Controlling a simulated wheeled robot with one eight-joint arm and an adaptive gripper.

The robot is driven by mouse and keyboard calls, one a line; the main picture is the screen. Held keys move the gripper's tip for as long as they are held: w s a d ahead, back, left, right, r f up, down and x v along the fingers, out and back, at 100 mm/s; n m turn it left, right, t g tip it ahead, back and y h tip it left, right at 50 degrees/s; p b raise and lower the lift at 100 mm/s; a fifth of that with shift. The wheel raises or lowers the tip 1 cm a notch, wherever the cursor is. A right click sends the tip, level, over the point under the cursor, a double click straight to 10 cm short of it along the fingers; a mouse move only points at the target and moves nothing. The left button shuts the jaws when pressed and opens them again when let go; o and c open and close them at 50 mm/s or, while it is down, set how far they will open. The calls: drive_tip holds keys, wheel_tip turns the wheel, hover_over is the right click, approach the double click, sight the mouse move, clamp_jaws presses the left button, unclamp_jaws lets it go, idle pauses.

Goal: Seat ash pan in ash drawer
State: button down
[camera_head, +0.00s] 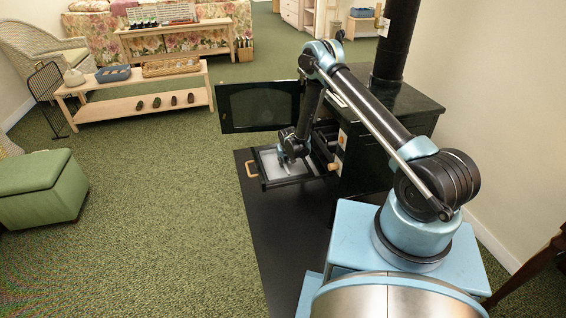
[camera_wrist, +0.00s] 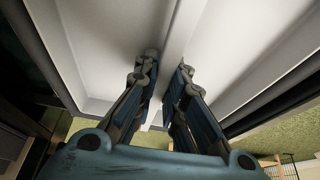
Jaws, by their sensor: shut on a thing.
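The ash pan (camera_head: 269,160) is pale grey and shallow. It lies within the outline of the black ash drawer (camera_head: 291,184), which is pulled out from the stove and has a wooden handle (camera_head: 252,169). My gripper (camera_head: 289,157) points down over the pan. In the wrist view, my gripper (camera_wrist: 165,70) is shut on the raised ridge across the middle of the pan (camera_wrist: 238,50). The pan floor shows on both sides of the fingers. I cannot tell whether the pan rests fully on the drawer floor; my arm hides part of it.
The black stove (camera_head: 405,112) stands behind the drawer, its glazed door (camera_head: 258,106) open to the left. A dark hearth plate (camera_head: 268,225) lies below. A green ottoman (camera_head: 43,187) and a low wooden bench (camera_head: 135,87) stand left. Carpet between is clear.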

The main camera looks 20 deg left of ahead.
drive_tip(key=c, duration=1.7)
unclamp_jaws()
drive_tip(key=shift+o, duration=0.2)
drive_tip(key=shift+r, duration=0.1)
drive_tip(key=v, duration=1.2)
